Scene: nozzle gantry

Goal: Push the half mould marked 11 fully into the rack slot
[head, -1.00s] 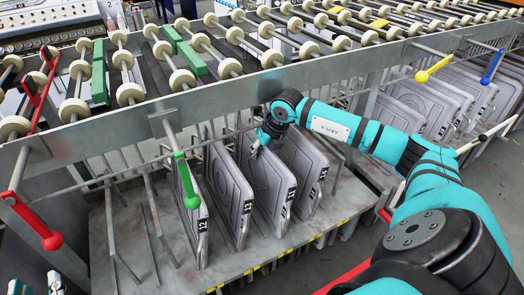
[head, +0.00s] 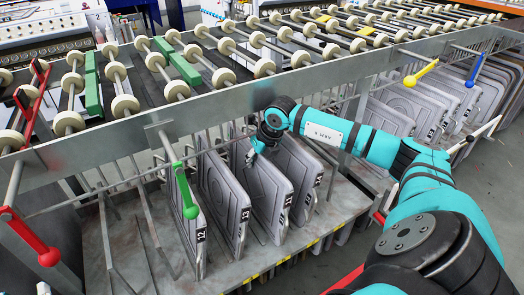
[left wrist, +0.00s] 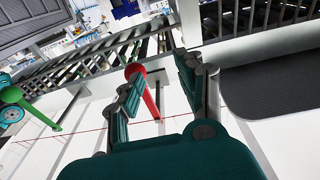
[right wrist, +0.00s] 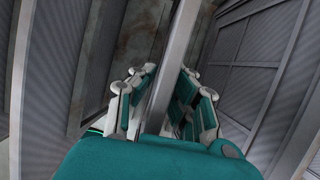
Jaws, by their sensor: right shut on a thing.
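My right gripper (head: 251,157) reaches into the rack from the right, at the top of a grey half mould (head: 262,195), the third from the left in the near group. In the right wrist view, its fingers (right wrist: 161,98) are shut on a thin grey upright edge, which I take to be that mould's. The number tags on the front edges are small; this mould's seems to read 11, but not clearly. The mould stands upright between neighbours. My left gripper (left wrist: 160,95) is open and empty in the left wrist view; it is out of the head view.
Half moulds stand close on both sides: one tagged 12 (head: 195,225) to the left, another (head: 302,175) to the right. Green (head: 190,212) and red (head: 49,257) knobbed levers stick out in front. A roller conveyor (head: 190,75) runs above the rack. The left slots are empty.

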